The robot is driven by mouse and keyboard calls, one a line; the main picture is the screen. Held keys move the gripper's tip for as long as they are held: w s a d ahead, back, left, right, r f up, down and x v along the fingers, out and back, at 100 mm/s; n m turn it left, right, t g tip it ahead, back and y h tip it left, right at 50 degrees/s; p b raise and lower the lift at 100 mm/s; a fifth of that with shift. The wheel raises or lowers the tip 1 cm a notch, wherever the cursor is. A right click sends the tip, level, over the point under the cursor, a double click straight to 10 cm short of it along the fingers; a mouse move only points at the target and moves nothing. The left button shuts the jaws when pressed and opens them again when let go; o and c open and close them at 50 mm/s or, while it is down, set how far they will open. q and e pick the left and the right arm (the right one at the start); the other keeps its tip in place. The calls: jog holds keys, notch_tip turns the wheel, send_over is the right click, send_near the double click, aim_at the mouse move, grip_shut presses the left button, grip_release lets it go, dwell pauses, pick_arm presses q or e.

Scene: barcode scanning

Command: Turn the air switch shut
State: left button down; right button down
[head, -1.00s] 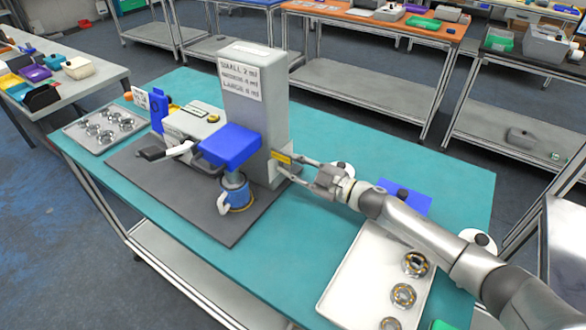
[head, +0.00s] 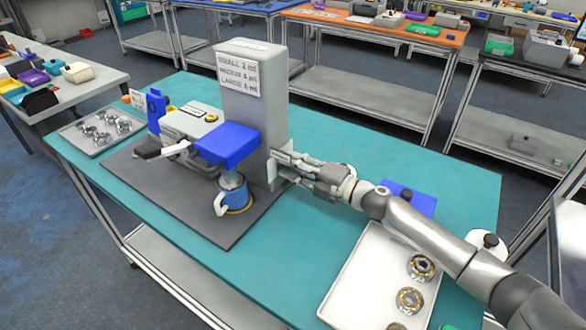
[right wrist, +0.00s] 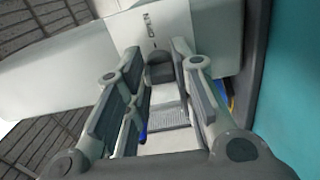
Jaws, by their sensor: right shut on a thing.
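The grey dispensing machine (head: 255,110) stands upright on a dark mat, with a white dose label on its column. My right gripper (head: 278,165) reaches its lower right side, and its fingertips are at the white plate there. In the right wrist view, the fingers stand on either side of the air switch, whose dark knob (right wrist: 160,68) shows below a small printed mark on the white plate. The gripper is shut on the switch. The fingers hide most of the switch in the head view. My left gripper is not in view.
A white tray (head: 350,275) with several bearings lies under my right arm, near a blue block (head: 418,203). Another parts tray (head: 75,133) is at the left. The teal table is clear in front of the mat.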

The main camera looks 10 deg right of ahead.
jog(key=shift+n, duration=0.4)
jog(key=shift+f, duration=0.1)
jog(key=c, duration=1.2)
grip_release()
jog(key=shift+c, duration=0.2)
jog(key=shift+v, duration=3.8)
